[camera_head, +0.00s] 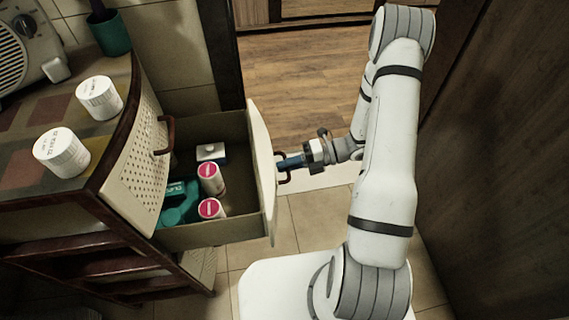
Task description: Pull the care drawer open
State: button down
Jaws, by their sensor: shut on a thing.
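The care drawer (262,165) is pulled well out from the cabinet, with its pale front panel standing toward my arm. Inside it lie a teal bottle (180,205), two white containers with pink lids, the upper one (211,179) and the lower one (211,208), and a small white box (210,152). My gripper (284,164) is shut on the drawer's dark handle (281,179) at the outer face of the front panel. The blue fingers cover part of the handle.
The cabinet top (90,140) carries two white jars, a radio-like device (35,45) and a green cup (109,33). Tiled floor (305,220) is clear beyond the drawer front. A dark wooden panel (490,170) rises at right.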

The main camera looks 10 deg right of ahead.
jog(key=shift+w, duration=0.15)
jog(key=c, duration=1.7)
grip_release()
jog(key=shift+w+f, duration=0.1)
jog(key=shift+o, duration=0.3)
jog(key=shift+a, duration=0.1)
jog(key=p+v, duration=0.1)
jog(key=v, duration=0.7)
